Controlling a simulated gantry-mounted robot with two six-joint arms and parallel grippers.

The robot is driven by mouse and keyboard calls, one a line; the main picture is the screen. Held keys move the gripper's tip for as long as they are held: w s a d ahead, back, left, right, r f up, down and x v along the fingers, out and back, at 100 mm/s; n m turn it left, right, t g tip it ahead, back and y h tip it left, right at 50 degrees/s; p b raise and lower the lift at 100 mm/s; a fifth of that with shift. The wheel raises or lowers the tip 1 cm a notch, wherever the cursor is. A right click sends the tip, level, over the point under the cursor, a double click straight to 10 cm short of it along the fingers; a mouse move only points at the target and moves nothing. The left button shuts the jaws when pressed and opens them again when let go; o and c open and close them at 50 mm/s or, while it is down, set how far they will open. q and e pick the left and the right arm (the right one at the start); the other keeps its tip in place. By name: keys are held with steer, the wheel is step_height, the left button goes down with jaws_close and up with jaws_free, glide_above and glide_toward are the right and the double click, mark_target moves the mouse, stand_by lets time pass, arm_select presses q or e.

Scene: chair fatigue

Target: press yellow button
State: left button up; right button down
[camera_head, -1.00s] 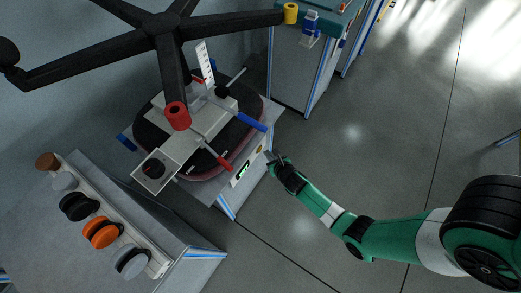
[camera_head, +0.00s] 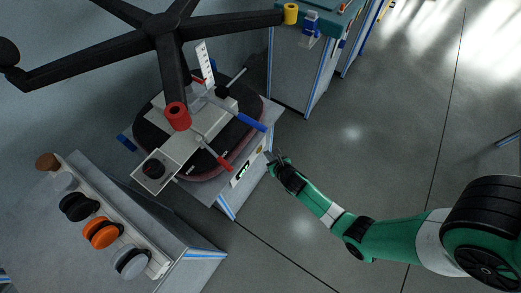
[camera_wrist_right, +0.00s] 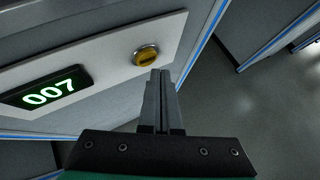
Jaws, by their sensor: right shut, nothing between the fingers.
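The yellow button (camera_wrist_right: 147,56) is round, in a metal ring on a light panel in the right wrist view. In the head view the button (camera_head: 260,149) shows small on the front of the chair test stand. My right gripper (camera_wrist_right: 159,74) is shut and empty, its fingertips just below and slightly right of the button in the wrist view. I cannot tell whether they touch it. In the head view the right gripper (camera_head: 269,157) is close to the panel. My left gripper is not in view.
An upturned chair base (camera_head: 165,33) with black arms stands over the test stand. A side bench (camera_head: 190,262) holds several casters, one orange (camera_head: 101,233). A cabinet (camera_head: 297,75) stands behind.

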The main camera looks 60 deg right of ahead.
steer(key=shift+w, duration=0.1)
stand_by(0.7)
steer(key=shift+w, duration=0.35)
steer(key=shift+w, duration=0.35)
stand_by(0.6)
stand_by(0.3)
steer(key=shift+s+p, duration=0.6)
steer(key=shift+s, duration=0.15)
